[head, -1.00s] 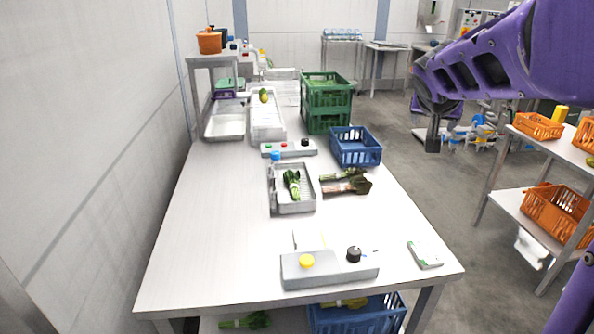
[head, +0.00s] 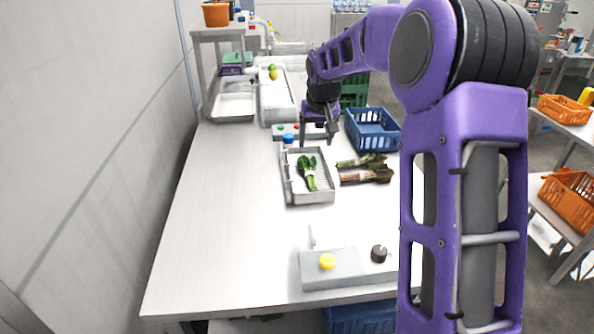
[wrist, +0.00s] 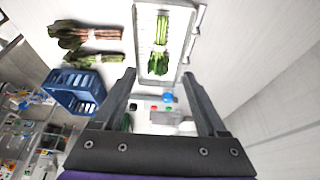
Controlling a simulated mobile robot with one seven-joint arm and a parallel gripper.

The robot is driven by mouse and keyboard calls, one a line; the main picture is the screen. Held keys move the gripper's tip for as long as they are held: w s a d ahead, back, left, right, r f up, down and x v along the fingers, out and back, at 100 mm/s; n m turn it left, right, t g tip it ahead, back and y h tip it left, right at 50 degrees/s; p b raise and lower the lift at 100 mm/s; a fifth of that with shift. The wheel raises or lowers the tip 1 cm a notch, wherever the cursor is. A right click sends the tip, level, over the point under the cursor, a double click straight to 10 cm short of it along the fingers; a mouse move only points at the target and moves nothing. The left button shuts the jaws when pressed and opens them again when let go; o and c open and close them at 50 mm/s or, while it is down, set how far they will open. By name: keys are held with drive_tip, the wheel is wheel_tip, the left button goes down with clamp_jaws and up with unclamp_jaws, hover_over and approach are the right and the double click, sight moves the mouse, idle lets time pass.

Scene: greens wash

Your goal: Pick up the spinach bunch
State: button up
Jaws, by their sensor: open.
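A green leafy bunch (head: 308,172) with a pale band lies in a grey metal tray (head: 288,188). The bunch also shows in the wrist view (wrist: 158,45). Right of the tray lie a dark green bunch (head: 362,160) and a bunch with reddish stems (head: 366,175); they also show in the wrist view as the green one (wrist: 94,60) and the reddish one (wrist: 88,34). I cannot tell for certain which green bunch is the spinach. My gripper (head: 318,141) is open and empty, above the table near the tray's far end. Its fingers (wrist: 159,76) are wide apart in the wrist view.
A blue crate (head: 372,131) stands right of my gripper, with a green crate (head: 354,90) behind it. A control box (head: 345,268) with yellow and black knobs sits at the near edge. The table's left side (head: 225,220) is clear.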

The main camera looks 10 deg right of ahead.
hover_over(310, 173)
drive_tip(key=s, duration=0.3)
drive_tip(key=f, duration=1)
drive_tip(key=shift+w+f, duration=0.2)
drive_tip(key=shift+f, duration=0.15)
drive_tip(key=shift+w+x, duration=0.2)
drive_tip(key=shift+x, duration=2.7)
drive_tip(key=shift+r, duration=0.1)
drive_tip(key=shift+c, duration=0.3)
clamp_jaws()
